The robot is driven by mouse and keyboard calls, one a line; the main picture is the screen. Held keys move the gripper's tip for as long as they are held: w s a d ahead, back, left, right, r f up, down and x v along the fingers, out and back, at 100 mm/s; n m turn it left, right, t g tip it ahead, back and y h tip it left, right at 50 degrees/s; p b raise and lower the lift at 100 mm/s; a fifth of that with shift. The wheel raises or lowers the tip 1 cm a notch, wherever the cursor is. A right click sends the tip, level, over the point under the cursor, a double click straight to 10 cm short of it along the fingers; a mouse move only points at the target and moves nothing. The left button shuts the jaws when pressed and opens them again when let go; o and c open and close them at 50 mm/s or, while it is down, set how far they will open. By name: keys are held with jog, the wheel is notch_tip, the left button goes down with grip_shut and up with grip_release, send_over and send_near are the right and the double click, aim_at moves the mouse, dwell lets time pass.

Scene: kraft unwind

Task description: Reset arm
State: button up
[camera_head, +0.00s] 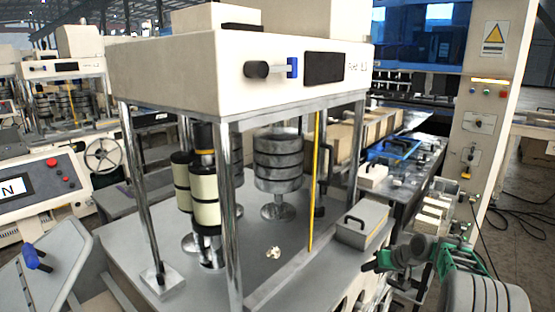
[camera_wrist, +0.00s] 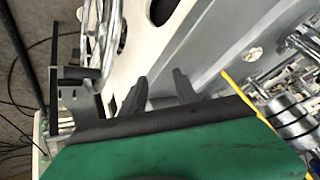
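My arm comes in at the lower right of the head view, with green and grey links. My gripper (camera_head: 374,262) is at the right edge of the machine's grey base plate (camera_head: 265,235), just below a grey box with a black handle (camera_head: 362,225). In the wrist view, the two dark fingers of my gripper (camera_wrist: 160,86) stand apart with nothing seen between them. Beyond them is a pale grey machine surface (camera_wrist: 215,50). I cannot tell whether the fingers touch anything.
The white-topped machine (camera_head: 240,65) stands on metal posts, with a yellow bar (camera_head: 316,180), dark stacked discs (camera_head: 279,160) and cream rollers (camera_head: 205,200) inside. A beige control column (camera_head: 490,110) stands at the right. Black cables (camera_head: 525,195) lie on the floor there.

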jog(key=s+f+m+g+h, duration=0.15)
jog(key=s+f+g, duration=0.3)
jog(key=s, duration=0.75)
jog(key=s+a+r+m+g+h, duration=0.1)
jog(key=s+a+r, duration=0.15)
jog(key=s, duration=0.85)
jog(key=s+a+r+m+g+h, duration=0.15)
jog(key=s+a, duration=0.25)
jog(key=s, duration=0.6)
jog(key=s+a+r+n+t, duration=0.2)
jog(key=a+r+n+t, duration=0.1)
jog(key=a+r, duration=0.7)
jog(key=shift+s+r+n+t, duration=0.25)
jog(key=shift+r+n+t, duration=0.15)
jog(key=shift+r+t, duration=0.45)
